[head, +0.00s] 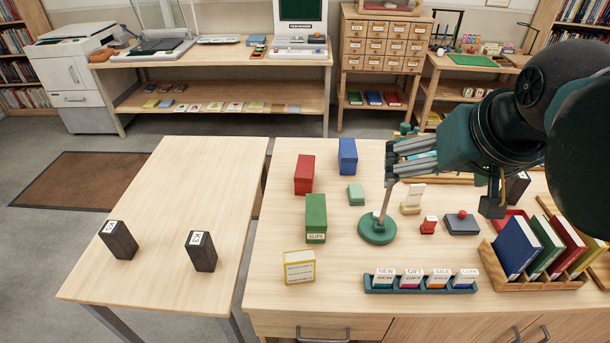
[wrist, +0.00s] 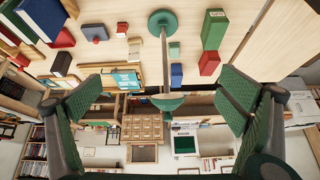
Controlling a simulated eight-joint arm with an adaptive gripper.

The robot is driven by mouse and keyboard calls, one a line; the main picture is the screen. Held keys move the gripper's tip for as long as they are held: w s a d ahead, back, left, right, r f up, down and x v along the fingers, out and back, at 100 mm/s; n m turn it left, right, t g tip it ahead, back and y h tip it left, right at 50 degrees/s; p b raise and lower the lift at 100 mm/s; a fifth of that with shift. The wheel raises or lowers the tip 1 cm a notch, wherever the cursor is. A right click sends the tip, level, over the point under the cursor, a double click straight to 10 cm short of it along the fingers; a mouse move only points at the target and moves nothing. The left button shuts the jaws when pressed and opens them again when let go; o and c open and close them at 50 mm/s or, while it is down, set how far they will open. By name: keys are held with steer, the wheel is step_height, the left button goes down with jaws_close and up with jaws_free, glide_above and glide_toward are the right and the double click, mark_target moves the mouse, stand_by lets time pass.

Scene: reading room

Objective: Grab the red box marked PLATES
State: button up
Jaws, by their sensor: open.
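A red box (head: 304,174) stands on the right-hand table, left of a blue box (head: 347,156) and behind a green box (head: 316,217) labelled SLIPS. I cannot read any marking on the red box. It also shows in the wrist view (wrist: 208,63), right of centre. My gripper (head: 392,160) is in the air over the table, to the right of the red box and apart from it. In the wrist view its two fingers (wrist: 160,80) are spread wide with nothing held between them.
A green-based stand (head: 378,229) rises close to my gripper, its top hidden in the head view. A small mint box (head: 355,194), a yellow-white box (head: 299,267) and a label rack (head: 420,284) stand nearby. The left table (head: 180,205) is mostly bare, with two dark blocks.

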steer(key=w+a+r+m+g+p, duration=0.1)
steer(key=w+a+r+m+p, duration=0.25)
steer(key=w, duration=0.55)
steer(key=w+a+r+m+g+p, duration=0.2)
steer(key=w+a+r+m+p, duration=0.15)
steer(key=w, duration=0.55)
steer(key=m+g+p, duration=0.4)
steer(key=m+p, duration=0.5)
steer(key=m, duration=0.2)
glide_above(305, 166)
step_height(305, 166, down, 8)
step_height(305, 166, down, 24)
steer(key=shift+d+r, duration=0.1)
steer(key=shift+f, duration=1.45)
